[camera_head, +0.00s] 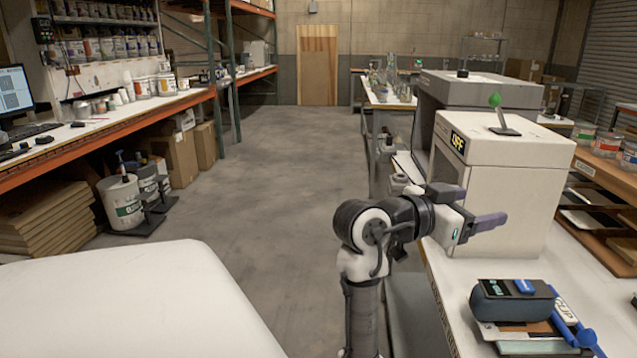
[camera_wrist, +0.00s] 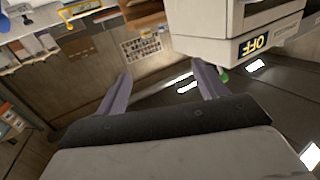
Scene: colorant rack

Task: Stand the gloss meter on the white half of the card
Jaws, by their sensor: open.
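The gloss meter (camera_head: 512,302) looks like a dark blue-grey block with a dark display and a blue patch on top. It rests on a small pile of flat sheets (camera_head: 515,346) at the right front of the white bench, in the head view. I cannot tell a card with a white half apart in this pile. My gripper (camera_head: 474,208) is open and empty, its purple-grey fingers in front of the white box, above and behind the meter. In the wrist view its fingers (camera_wrist: 161,75) are spread with nothing between them; the meter is not visible there.
A white box marked OFF (camera_head: 503,180) stands behind the meter; it also shows in the wrist view (camera_wrist: 235,22). A blue clip tool (camera_head: 570,325) lies right beside the meter. Wooden trays (camera_head: 612,240) stand at the right. Bare bench (camera_head: 455,290) shows left of the meter.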

